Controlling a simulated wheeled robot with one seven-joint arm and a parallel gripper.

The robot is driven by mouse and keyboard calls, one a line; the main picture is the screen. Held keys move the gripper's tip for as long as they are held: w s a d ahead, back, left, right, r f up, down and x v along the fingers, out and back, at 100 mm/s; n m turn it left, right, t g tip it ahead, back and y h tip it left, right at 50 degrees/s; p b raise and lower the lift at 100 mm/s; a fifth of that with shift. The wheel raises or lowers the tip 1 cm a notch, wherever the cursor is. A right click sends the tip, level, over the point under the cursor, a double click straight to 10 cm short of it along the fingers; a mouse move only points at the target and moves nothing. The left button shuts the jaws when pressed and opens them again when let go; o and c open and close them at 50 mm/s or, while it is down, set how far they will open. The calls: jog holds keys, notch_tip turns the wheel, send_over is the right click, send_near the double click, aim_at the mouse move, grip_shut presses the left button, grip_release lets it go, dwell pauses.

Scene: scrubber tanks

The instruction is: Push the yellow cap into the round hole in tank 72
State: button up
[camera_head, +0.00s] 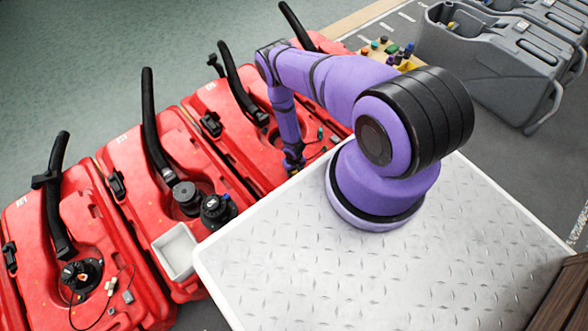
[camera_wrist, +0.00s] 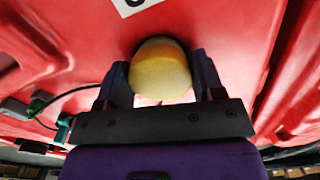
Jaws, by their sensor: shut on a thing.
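The yellow cap (camera_wrist: 160,75) is a rounded, pale-topped yellow piece in the wrist view. My gripper (camera_wrist: 162,80) is shut on it, one dark finger on each side. The cap is close against the red tank surface (camera_wrist: 85,35); whether it touches cannot be told. The round hole is not visible, perhaps behind the cap. In the head view my gripper (camera_head: 293,165) is low over the third red tank from the left (camera_head: 228,120), and the cap cannot be made out. A white label (camera_wrist: 135,4) is cut off, so the tank's number is unreadable.
Other red tanks (camera_head: 130,150) with upright black hoses stand to the left. A white bin (camera_head: 178,252) and black fittings (camera_head: 215,210) sit on the second tank. Small coloured parts (camera_head: 392,52) lie at the back; grey tanks (camera_head: 490,60) stand back right. A cable (camera_wrist: 62,97) lies left of my gripper.

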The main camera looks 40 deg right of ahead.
jog(key=shift+f, duration=0.35)
dwell(0.5)
jog(key=o, duration=1.1)
jog(key=shift+o, duration=0.2)
jog(key=shift+r, duration=3.5)
